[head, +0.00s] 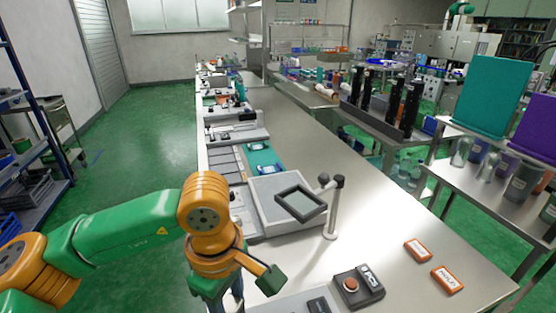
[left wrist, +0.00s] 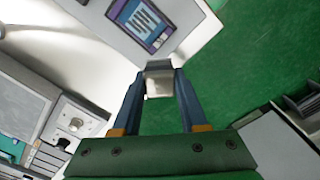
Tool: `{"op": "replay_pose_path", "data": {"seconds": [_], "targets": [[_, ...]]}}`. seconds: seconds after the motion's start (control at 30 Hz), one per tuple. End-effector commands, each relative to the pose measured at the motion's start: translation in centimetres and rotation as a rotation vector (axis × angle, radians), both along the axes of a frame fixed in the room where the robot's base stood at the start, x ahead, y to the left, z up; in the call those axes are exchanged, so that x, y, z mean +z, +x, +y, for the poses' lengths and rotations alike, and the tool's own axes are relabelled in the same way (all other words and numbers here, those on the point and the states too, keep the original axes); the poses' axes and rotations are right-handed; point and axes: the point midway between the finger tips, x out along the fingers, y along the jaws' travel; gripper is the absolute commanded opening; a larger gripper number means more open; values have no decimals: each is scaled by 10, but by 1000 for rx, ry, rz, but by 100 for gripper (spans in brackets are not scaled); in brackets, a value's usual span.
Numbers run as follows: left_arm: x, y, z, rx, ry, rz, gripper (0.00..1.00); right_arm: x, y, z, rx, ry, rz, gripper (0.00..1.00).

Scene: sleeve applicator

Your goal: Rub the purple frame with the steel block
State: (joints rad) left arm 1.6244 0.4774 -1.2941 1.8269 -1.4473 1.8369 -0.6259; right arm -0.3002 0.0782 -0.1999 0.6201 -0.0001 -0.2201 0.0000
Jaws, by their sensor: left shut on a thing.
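My left gripper (left wrist: 158,90) is shut on the steel block (left wrist: 160,73), a small silver piece between its blue fingertips in the left wrist view. The purple frame (left wrist: 161,42) surrounds a printed panel with white lines on a pale grey surface, just beyond the block. The block appears close to the frame's lower right corner; I cannot tell whether they touch. In the head view my left gripper reaches down at the bottom edge, where its fingers and the block are mostly hidden. My right gripper is not in view.
A button box (head: 351,284) and two orange-edged boxes (head: 447,280) lie on the steel bench (head: 390,225). Bare bench lies between them.

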Motion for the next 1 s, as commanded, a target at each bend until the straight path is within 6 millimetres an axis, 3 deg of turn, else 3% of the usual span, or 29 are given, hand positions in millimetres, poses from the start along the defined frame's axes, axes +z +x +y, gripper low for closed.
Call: {"op": "replay_pose_path", "data": {"seconds": [0.2,0.4,1.0], "targets": [[-19,-12,53,-709,7,-4,0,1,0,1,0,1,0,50],[-27,-22,77,-1082,12,-2,0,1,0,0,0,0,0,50],[-28,-24,79,-1143,12,-2,0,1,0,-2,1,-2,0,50]]}}
